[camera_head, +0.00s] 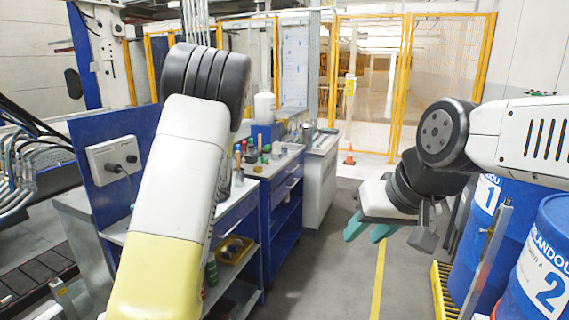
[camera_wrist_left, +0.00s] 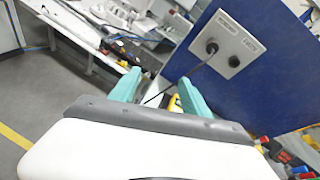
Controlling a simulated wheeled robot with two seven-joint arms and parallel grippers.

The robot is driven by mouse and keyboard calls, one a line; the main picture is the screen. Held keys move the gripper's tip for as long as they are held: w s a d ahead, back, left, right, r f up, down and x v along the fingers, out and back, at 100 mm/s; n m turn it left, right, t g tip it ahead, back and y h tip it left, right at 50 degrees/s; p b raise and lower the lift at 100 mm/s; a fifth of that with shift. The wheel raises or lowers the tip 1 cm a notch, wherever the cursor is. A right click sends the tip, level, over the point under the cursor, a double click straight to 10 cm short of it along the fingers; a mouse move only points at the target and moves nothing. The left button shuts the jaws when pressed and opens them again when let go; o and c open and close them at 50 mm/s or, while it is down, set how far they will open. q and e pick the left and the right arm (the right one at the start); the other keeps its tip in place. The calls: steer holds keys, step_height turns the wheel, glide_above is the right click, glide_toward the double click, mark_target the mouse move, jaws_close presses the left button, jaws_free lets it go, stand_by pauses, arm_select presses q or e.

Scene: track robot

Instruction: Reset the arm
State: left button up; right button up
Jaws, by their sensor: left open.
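My left arm (camera_head: 172,170) rises through the left middle of the head view, white with a yellow lower part, bent at a black joint. Its gripper is hidden there. In the left wrist view my left gripper (camera_wrist_left: 158,92) has its two teal fingers wide apart with nothing held between them. My right arm (camera_head: 500,135) comes in from the right, and my right gripper (camera_head: 368,234) hangs over the aisle, its teal fingers apart and empty.
A blue workbench (camera_head: 285,190) with tools on top stands beside my left arm. A blue panel with a grey socket box (camera_head: 115,160) is at left. Blue drums (camera_head: 545,270) stand at right below my right arm. The aisle floor (camera_head: 335,270) is clear.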

arm_select(q)
steer(key=s+d+f+n+g+h, duration=0.1)
steer(key=s+d+n+h, duration=0.25)
steer(key=s, duration=0.25)
steer(key=s+d+f+n+g+h, duration=0.1)
steer(key=s+d+n+h, duration=0.1)
steer(key=s+n+h, duration=0.3)
steer(key=s+d+r+n+t+h, duration=0.2)
steer(key=s+d+r+n+h, duration=0.2)
steer(key=s+d, duration=0.3)
steer(key=s+d+r+n+t+h, duration=0.3)
steer(key=s+d+r, duration=0.3)
steer(key=d, duration=0.6)
steer(key=shift+s+d+n+h, duration=0.35)
steer(key=shift+s+n, duration=0.1)
steer(key=shift+s, duration=0.75)
steer(key=shift+a, duration=0.1)
